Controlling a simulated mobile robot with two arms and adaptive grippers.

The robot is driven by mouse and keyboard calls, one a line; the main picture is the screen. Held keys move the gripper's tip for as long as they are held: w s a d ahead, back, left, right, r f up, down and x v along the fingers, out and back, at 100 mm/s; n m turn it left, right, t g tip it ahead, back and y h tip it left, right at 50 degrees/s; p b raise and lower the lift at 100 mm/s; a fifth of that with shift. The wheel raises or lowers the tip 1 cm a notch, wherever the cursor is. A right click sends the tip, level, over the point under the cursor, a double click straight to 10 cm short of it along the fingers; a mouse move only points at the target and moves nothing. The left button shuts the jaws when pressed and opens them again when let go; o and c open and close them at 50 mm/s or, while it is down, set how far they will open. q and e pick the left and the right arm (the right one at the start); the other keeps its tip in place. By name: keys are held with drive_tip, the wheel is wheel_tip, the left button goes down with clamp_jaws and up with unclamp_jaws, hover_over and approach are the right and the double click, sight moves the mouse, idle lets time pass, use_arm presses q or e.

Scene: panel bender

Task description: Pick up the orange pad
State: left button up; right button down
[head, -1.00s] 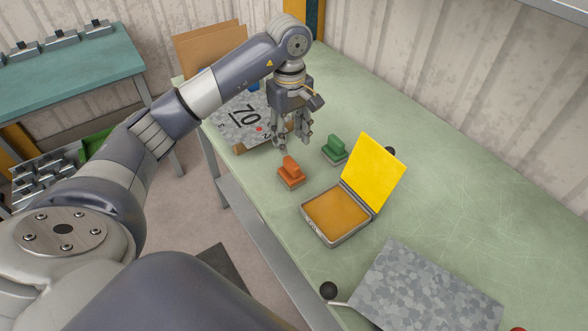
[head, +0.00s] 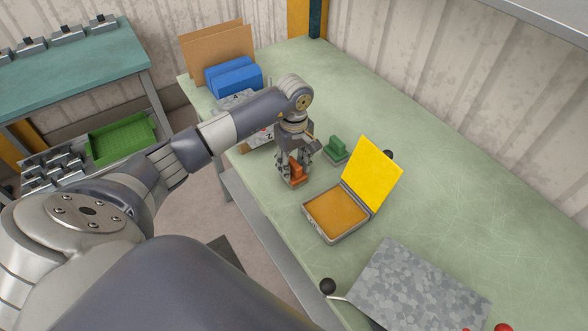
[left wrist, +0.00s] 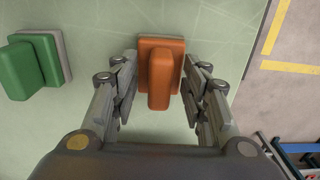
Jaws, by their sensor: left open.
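The orange pad (head: 297,173) is a small block with a raised grip and stands on the green worktable. In the left wrist view the orange pad (left wrist: 160,75) lies between the two fingers, with a gap on each side. My left gripper (head: 295,172) is open and lowered around it; it also shows in the left wrist view (left wrist: 160,95). In the head view the fingers partly hide the pad. My right gripper is not in view.
A green pad (head: 336,149) stands close by, also in the left wrist view (left wrist: 36,65). An orange tray with an open yellow lid (head: 372,175) is to the right. A speckled grey sheet (head: 420,285) lies in front; blue blocks (head: 234,77) stand behind.

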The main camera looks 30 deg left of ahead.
sight(293, 164)
use_arm(q)
clamp_jaws()
drive_tip(key=shift+r, duration=0.15)
drive_tip(key=shift+r+b, duration=0.5)
drive_tip(key=shift+b, duration=0.05)
drive_tip(key=shift+s+d+r+b, duration=0.1)
drive_tip(key=shift+s+r+b, duration=0.15)
drive_tip(key=shift+r+b, duration=0.7)
drive_tip(key=s+d+r+b, duration=0.1)
drive_tip(key=s+d+b, duration=0.1)
drive_tip(key=s, duration=0.5)
drive_tip(key=s+d+r+b, duration=0.1)
drive_tip(key=s+d+b, duration=0.1)
drive_tip(key=s+d, duration=0.2)
drive_tip(key=shift+s+b, duration=0.35)
drive_tip(key=shift+s, duration=1.35)
